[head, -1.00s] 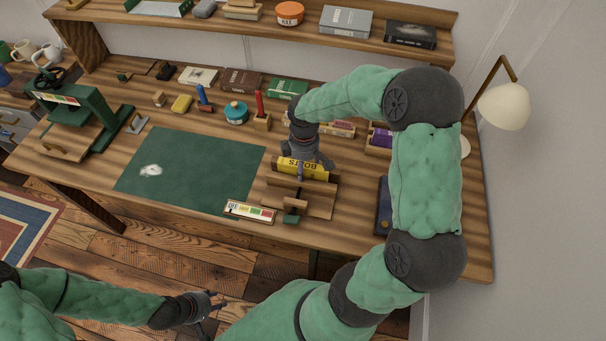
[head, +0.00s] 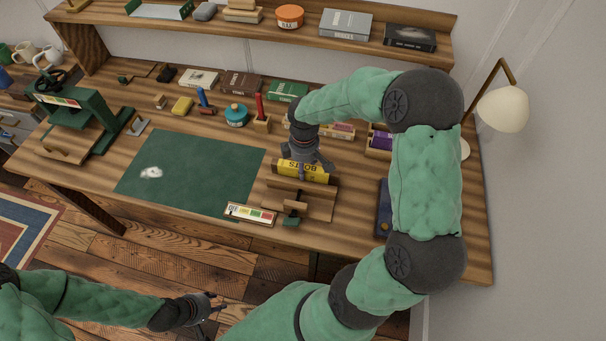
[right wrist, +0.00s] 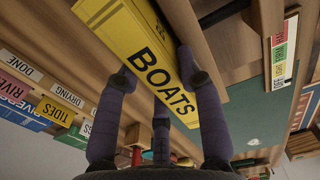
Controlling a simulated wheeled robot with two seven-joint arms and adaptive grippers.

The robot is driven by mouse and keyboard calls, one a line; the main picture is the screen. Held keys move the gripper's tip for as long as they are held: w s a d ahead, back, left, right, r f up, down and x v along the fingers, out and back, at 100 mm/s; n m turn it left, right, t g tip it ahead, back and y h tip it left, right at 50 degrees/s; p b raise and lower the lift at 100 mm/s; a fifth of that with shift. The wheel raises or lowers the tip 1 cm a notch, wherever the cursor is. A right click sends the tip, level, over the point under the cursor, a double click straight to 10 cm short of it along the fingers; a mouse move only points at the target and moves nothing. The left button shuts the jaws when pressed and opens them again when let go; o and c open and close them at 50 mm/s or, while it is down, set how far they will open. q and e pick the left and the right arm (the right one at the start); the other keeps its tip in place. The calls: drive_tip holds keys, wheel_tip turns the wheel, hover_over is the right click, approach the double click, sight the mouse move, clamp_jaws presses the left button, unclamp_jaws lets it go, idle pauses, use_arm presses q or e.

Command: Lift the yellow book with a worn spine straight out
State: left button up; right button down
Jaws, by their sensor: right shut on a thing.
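The yellow book (head: 314,174), lettered BOATS on its spine, sits in the wooden press (head: 322,206) right of the green mat. In the right wrist view the yellow book (right wrist: 140,45) fills the upper middle, between wooden boards. My right gripper (head: 303,164) reaches down from above and is shut on the book, with fingers on both sides of the spine. The right gripper (right wrist: 158,68) also shows in the right wrist view. The book's lower part is hidden in the press. My left gripper (head: 212,305) is open and empty, low in front of the bench.
A green mat (head: 200,180) lies left of the press. A card with coloured patches (head: 250,213) is at the bench's front edge. A dark blue book (head: 382,208) lies to the right, partly behind my arm. A lamp (head: 503,108) stands at the right end.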

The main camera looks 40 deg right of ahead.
drive_tip(key=shift+r+p, duration=2.7)
drive_tip(key=shift+r, duration=0.75)
drive_tip(key=shift+f, duration=0.1)
